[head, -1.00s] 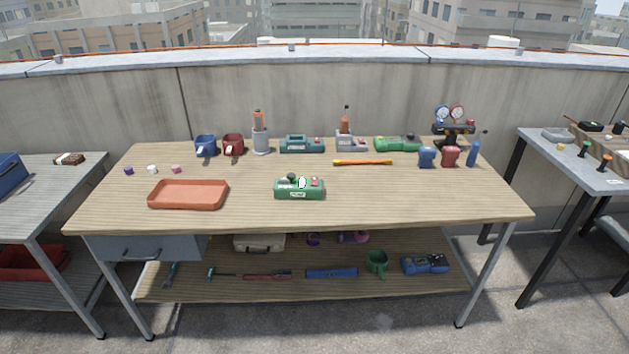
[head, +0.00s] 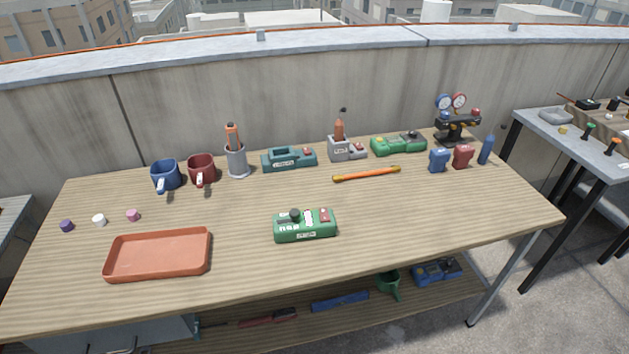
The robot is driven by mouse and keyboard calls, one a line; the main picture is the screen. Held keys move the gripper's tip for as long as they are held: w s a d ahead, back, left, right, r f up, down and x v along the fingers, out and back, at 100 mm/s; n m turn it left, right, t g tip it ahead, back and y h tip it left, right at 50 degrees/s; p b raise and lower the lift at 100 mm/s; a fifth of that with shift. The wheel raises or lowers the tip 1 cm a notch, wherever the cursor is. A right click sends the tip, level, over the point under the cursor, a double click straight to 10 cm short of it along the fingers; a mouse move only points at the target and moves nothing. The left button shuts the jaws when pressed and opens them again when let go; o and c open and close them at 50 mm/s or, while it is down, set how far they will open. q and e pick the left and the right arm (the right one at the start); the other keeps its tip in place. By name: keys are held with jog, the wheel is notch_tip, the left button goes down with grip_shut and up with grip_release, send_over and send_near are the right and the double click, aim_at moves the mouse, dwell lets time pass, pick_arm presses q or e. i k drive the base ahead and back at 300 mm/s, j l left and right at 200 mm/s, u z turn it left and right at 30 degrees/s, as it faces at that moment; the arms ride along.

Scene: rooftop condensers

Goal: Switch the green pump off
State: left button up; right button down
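A green box-shaped device (head: 304,226) stands near the middle of the wooden table (head: 400,235) in the head view. Its top has a black knob, a white switch-like part and a red part at the right end. A second, longer green device (head: 398,143) stands at the back right, with dark and red parts on top. I cannot tell from the labels which one is the pump, nor read the switch position. Neither of my grippers is in view.
An orange tray (head: 158,281) lies front left. Mugs (head: 202,171), a teal device (head: 289,159), a grey holder (head: 341,149) and a gauge set (head: 457,126) line the back. The front right tabletop is clear.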

aim_at(324, 212)
jog(key=i+j+z, duration=0.15)
jog(key=i+j, duration=0.2)
jog(key=i+j+z, duration=0.15)
jog(key=i+j, duration=0.2)
jog(key=j, duration=0.25)
